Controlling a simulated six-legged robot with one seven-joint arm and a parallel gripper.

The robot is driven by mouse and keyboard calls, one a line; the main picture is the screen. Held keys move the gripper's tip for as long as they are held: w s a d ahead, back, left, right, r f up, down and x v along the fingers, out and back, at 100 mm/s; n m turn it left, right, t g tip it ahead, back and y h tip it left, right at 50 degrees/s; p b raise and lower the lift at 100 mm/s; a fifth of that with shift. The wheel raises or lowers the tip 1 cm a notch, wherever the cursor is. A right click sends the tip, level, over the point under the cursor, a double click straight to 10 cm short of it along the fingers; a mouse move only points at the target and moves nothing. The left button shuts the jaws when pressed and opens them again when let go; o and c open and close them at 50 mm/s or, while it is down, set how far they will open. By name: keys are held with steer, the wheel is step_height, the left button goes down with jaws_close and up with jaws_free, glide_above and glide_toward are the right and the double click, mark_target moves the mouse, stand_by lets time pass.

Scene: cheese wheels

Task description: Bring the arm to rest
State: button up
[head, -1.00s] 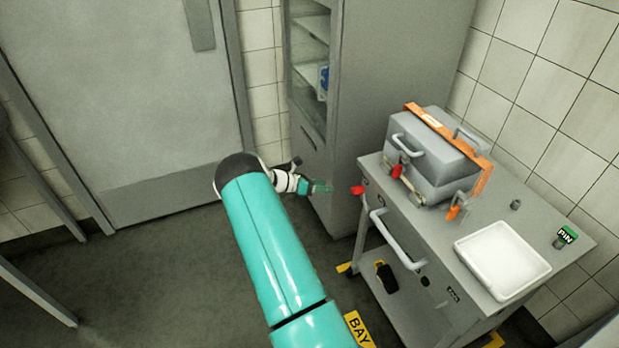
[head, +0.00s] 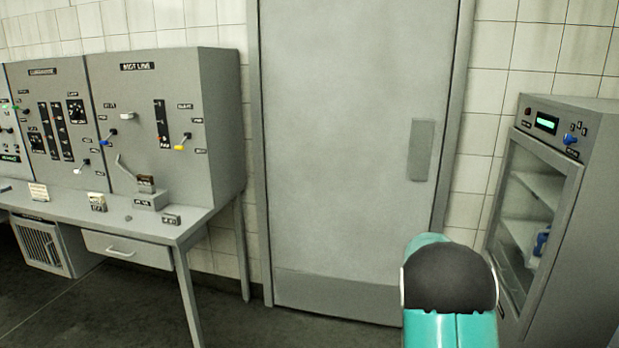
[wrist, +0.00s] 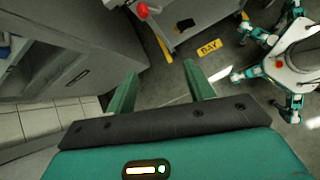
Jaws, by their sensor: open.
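My gripper (wrist: 160,85) shows in the wrist view with its two green fingers apart and nothing between them. It hangs in free air above the dark floor. In the head view my teal arm with its black joint rises at the bottom right, in front of the grey door; the gripper itself is hidden there.
In the head view a grey control desk (head: 120,226) with panels stands left, a closed grey door (head: 340,150) in the middle and a glass-fronted cabinet (head: 545,200) right. The wrist view shows a yellow BAY floor label (wrist: 209,47) and a grey cart (wrist: 195,12).

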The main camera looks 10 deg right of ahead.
steer(key=s+a+r+m+t+y, duration=0.2)
steer(key=s+a+r+t, duration=0.1)
steer(key=a+r, duration=0.55)
steer(key=s+a+r+m+t+y, duration=0.25)
steer(key=a+r, duration=0.25)
steer(key=a, duration=0.7)
steer(key=s+a+r+m+t+y, duration=0.1)
steer(key=s+a+r+m+t, duration=0.1)
steer(key=s+a, duration=0.5)
steer(key=s+a+r+m+t+y, duration=0.1)
steer(key=s+a+r+m+t, duration=0.1)
steer(key=s+a, duration=0.4)
steer(key=a, duration=0.2)
steer(key=shift+s+a+y, duration=0.3)
steer(key=shift+s+y, duration=0.05)
steer(key=c, duration=0.3)
steer(key=shift+c, duration=0.3)
steer(key=shift+d+m, duration=0.1)
steer(key=shift+m, duration=0.15)
